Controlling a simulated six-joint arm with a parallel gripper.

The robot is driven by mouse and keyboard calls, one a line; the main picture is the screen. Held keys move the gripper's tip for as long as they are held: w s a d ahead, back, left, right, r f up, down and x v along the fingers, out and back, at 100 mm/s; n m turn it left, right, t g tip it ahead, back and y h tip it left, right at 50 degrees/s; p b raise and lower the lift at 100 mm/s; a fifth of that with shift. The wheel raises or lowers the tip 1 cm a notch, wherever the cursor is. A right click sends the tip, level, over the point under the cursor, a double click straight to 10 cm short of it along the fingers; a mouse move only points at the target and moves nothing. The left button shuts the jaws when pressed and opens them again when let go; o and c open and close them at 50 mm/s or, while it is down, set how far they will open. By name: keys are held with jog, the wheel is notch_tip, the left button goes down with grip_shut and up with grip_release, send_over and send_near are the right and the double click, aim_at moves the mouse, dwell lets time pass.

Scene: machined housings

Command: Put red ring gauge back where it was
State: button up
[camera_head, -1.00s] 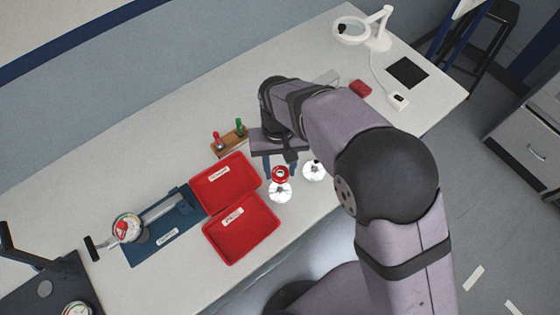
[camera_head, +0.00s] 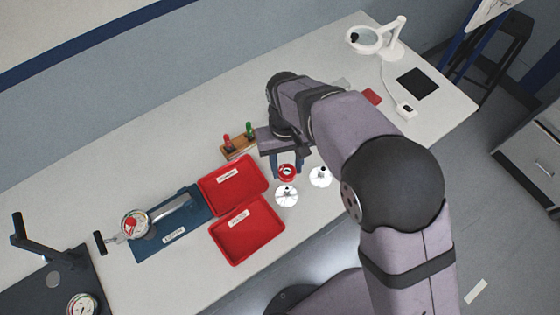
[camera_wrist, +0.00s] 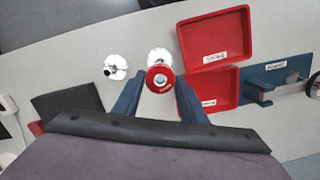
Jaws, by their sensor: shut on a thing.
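The red ring gauge (camera_head: 287,172) is a small red ring with a pale centre hole. My gripper (camera_head: 287,169) is shut on it, and in the wrist view the ring gauge (camera_wrist: 160,79) sits between the two blue fingers of my gripper (camera_wrist: 160,88). Just past the ring is a shiny metal housing (camera_head: 286,195), which also shows in the wrist view (camera_wrist: 159,56). A second shiny housing (camera_head: 320,176) stands beside it. I cannot tell whether the ring touches the nearer housing.
Two red labelled trays (camera_head: 234,184) (camera_head: 247,229) lie left of my gripper. A wooden stand (camera_head: 239,146) holds a red and a green plug. A blue fixture with a dial gauge (camera_head: 135,224) is further left. A magnifier lamp (camera_head: 378,36) and black pad (camera_head: 418,82) are at far right.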

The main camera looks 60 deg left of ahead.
jog(key=w+a+f+n+t+y+b, duration=0.1)
jog(key=a+n+b, duration=0.4)
jog(key=n, duration=0.8)
jog(key=w+a+f+n+y+b, duration=0.1)
jog(key=w+a+f+n+b, duration=0.2)
jog(key=n+b, duration=0.4)
jog(key=shift+a+f+n+t, duration=0.5)
jog(key=shift+a+n, duration=0.85)
jog(key=shift+n, duration=2.35)
jog(key=shift+f, duration=0.15)
jog(key=shift+f+p, duration=1.5)
jog(key=shift+f, duration=3.45)
jog(key=shift+f, duration=0.2)
jog(key=o, duration=1.2)
jog(key=shift+c, duration=0.2)
